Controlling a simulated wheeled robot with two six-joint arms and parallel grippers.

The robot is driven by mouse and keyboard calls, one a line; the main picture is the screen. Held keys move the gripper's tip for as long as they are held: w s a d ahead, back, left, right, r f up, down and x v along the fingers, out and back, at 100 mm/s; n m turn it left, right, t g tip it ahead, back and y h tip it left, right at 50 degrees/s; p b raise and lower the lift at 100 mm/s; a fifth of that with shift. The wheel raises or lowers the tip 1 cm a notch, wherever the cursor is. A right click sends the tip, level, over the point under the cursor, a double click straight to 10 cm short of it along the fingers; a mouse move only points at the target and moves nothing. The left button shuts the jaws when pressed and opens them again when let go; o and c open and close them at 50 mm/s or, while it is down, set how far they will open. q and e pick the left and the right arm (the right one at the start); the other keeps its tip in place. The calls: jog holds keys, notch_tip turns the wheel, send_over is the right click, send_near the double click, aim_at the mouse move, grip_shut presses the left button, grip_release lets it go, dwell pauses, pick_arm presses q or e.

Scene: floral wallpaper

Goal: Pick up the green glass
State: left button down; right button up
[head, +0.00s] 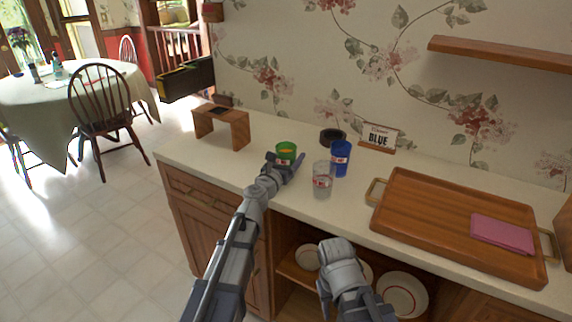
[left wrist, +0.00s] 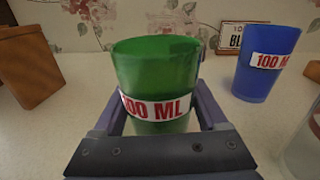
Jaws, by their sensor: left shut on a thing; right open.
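The green glass (head: 286,151) stands upright on the counter, left of the blue glass. In the left wrist view the green glass (left wrist: 155,80) has a white "100 ML" label. My left gripper (head: 285,166) has a finger on each side of it and is shut on it; the palm hides its lower part in the left wrist view (left wrist: 157,108). My right gripper (head: 326,290) is low in front of the counter, open and away from the glasses; its fingertips are hard to make out.
A blue glass (head: 341,158) and a clear glass (head: 322,180) stand close on the right. A dark round object (head: 332,136) and a "BLUE" sign (head: 379,138) are behind. A wooden stand (head: 221,125) is left, a wooden tray (head: 430,215) right. Plates (head: 402,295) sit on the shelf below.

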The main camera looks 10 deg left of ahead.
aim_at(290, 150)
pick_arm(q)
jog(key=shift+r, duration=0.1)
notch_tip(290, 150, up, 10)
jog(key=p, duration=1)
pick_arm(e)
notch_tip(290, 150, up, 10)
jog(key=shift+r, duration=0.1)
